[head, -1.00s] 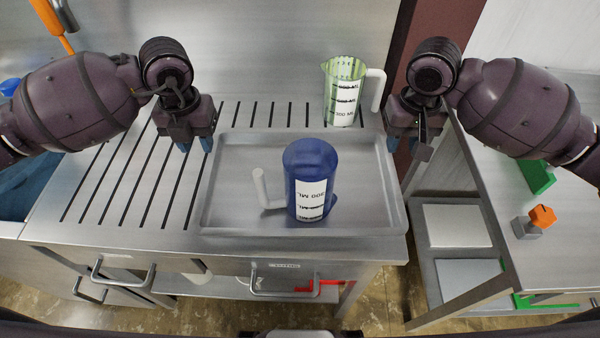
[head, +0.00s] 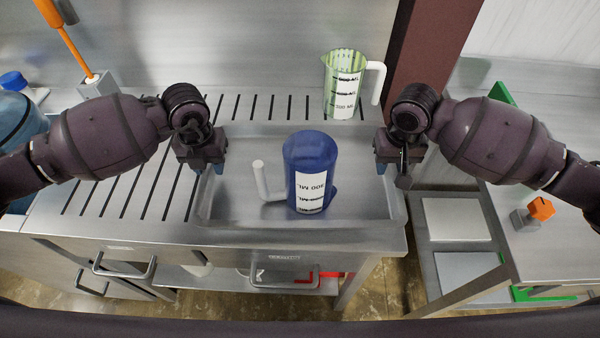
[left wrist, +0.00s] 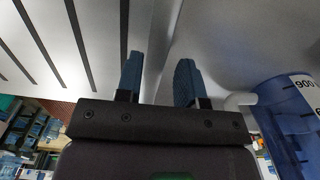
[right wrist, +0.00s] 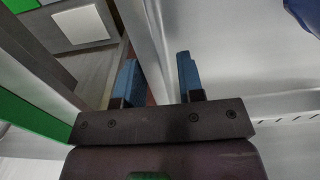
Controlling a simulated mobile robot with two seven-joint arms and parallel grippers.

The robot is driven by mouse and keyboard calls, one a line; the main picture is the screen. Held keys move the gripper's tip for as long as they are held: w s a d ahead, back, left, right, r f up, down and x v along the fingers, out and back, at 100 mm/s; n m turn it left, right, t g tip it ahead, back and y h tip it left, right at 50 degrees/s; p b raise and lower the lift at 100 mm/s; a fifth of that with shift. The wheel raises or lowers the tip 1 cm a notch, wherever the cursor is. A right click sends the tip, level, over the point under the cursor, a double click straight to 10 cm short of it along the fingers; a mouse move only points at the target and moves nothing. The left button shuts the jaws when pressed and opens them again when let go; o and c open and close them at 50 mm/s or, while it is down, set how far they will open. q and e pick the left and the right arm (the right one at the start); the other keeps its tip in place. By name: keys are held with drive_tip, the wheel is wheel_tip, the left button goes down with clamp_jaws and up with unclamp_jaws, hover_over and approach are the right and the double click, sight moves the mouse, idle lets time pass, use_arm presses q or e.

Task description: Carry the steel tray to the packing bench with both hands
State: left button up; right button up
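The steel tray (head: 362,205) lies on the draining counter with a blue jug (head: 310,165) standing in it. My left gripper (head: 210,168) is at the tray's left wall, open. In the left wrist view its two blue fingers (left wrist: 158,82) stand apart, with the tray wall (left wrist: 162,45) running between them. My right gripper (head: 396,165) is at the right wall, open. In the right wrist view its fingers (right wrist: 157,82) stand apart on either side of the wall (right wrist: 152,40). A bench (head: 480,165) stands at the right; I cannot tell if it is the packing bench.
A green-tinted jug (head: 342,85) stands just behind the tray. An orange-topped grey block (head: 532,213) sits on the right bench. A gap separates counter and bench, with grey panels (head: 458,218) lower down. A brown post (head: 425,50) rises behind my right gripper.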

use_arm(q)
drive_tip(key=shift+f, duration=0.55)
use_arm(e)
drive_tip(key=shift+f, duration=0.55)
use_arm(q)
drive_tip(key=shift+c, duration=0.4)
use_arm(e)
drive_tip(key=shift+c, duration=0.4)
